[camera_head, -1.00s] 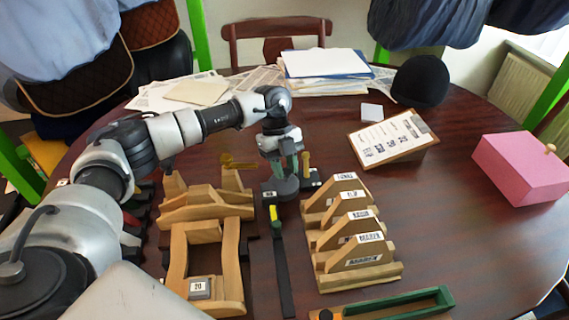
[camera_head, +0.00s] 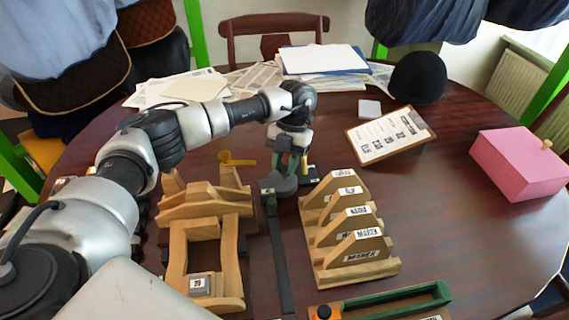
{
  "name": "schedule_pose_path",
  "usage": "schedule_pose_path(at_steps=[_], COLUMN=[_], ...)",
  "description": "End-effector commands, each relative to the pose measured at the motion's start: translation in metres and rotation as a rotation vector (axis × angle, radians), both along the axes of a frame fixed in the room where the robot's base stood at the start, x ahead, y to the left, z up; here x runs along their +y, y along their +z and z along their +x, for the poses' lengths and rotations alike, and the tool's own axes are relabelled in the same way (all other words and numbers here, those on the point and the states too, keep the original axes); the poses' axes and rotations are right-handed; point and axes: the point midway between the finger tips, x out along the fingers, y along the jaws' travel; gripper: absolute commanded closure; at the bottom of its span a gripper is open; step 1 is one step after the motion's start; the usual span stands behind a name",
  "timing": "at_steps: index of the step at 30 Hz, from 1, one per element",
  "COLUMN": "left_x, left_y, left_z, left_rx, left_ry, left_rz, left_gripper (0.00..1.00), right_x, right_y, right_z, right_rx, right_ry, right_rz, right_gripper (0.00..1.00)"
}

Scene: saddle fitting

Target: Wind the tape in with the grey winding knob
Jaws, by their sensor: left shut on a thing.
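My left gripper (camera_head: 289,170) reaches down from above at the middle of the table. It is shut on the grey winding knob (camera_head: 279,184), a dark round piece on the tape holder; the fingers partly hide the grip. A small white label (camera_head: 268,191) shows at the holder's left side. A long black strip (camera_head: 279,255) runs from the holder toward the near edge. No yellow-green piece shows on it. My right gripper is not in view.
A wooden frame (camera_head: 176,255) with a grey block marked 20 (camera_head: 202,284) stands left of the strip. Labelled wooden templates (camera_head: 357,247) stand close on its right. A green-sided tray (camera_head: 395,302) is at the near edge.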

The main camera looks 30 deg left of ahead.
Motion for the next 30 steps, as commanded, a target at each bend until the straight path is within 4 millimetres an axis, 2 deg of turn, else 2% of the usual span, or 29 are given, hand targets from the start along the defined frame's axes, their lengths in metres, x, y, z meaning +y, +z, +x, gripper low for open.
schedule_pose_path(at_steps=[12,29,30], left_x=[-0.0011,-0.0012,-0.0012], left_y=[0.001,0.0013,0.0013], left_z=[0.001,0.0011,0.0011], left_rx=[-0.004,-0.006,-0.006], left_ry=[-0.191,-0.217,-0.217], left_rz=[0.0,0.0,0.0], left_gripper=[0.94,0.94,0.66], right_x=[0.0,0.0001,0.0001], right_y=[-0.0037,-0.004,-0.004], right_z=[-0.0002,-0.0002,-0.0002], right_rx=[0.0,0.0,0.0], right_ry=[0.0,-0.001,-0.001], right_rz=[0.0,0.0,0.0], right_gripper=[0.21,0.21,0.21])
